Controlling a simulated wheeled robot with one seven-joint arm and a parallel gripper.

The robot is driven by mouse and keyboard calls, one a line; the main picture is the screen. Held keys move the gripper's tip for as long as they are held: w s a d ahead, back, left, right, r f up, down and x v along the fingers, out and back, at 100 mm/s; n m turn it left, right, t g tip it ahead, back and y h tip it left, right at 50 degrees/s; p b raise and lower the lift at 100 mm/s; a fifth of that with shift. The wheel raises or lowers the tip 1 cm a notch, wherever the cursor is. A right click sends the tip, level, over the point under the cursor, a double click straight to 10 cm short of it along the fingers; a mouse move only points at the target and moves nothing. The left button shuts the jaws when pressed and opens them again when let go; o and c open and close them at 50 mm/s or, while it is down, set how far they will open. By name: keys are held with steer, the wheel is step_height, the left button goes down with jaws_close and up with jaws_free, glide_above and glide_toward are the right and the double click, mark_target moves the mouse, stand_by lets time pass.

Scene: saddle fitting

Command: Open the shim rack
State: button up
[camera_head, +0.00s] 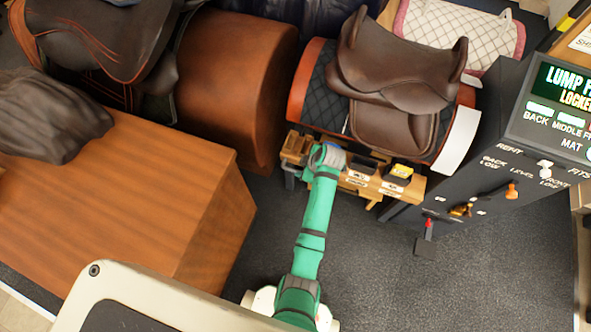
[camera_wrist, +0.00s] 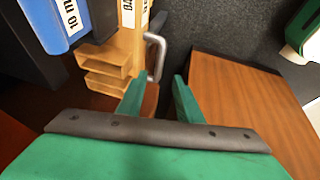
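The shim rack appears to be the light wooden unit (camera_head: 413,188) below the dark brown saddle, with dark labelled bins on it. In the wrist view its wooden end (camera_wrist: 128,45) shows open slots and white labels. A grey metal bar handle (camera_wrist: 157,55) stands out from the wood. My gripper (camera_wrist: 158,78) is open, with two green fingers apart and nothing seen between their pads. The handle lies just past the fingertips, nearer the left finger; contact cannot be told. In the head view my arm's end covers part of the rack and the fingers are hidden.
A blue bin (camera_wrist: 62,18) with a label is close at the wrist view's upper left. A brown wooden block (camera_wrist: 245,95) stands at right there. In the head view, the saddle (camera_head: 395,75) sits above the rack, and a dark control panel (camera_head: 490,165) stands at right.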

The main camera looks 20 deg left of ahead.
mark_target(294, 171)
steer(key=x, duration=0.8)
steer(key=shift+f, duration=0.1)
steer(key=shift+c, duration=0.4)
jaws_close()
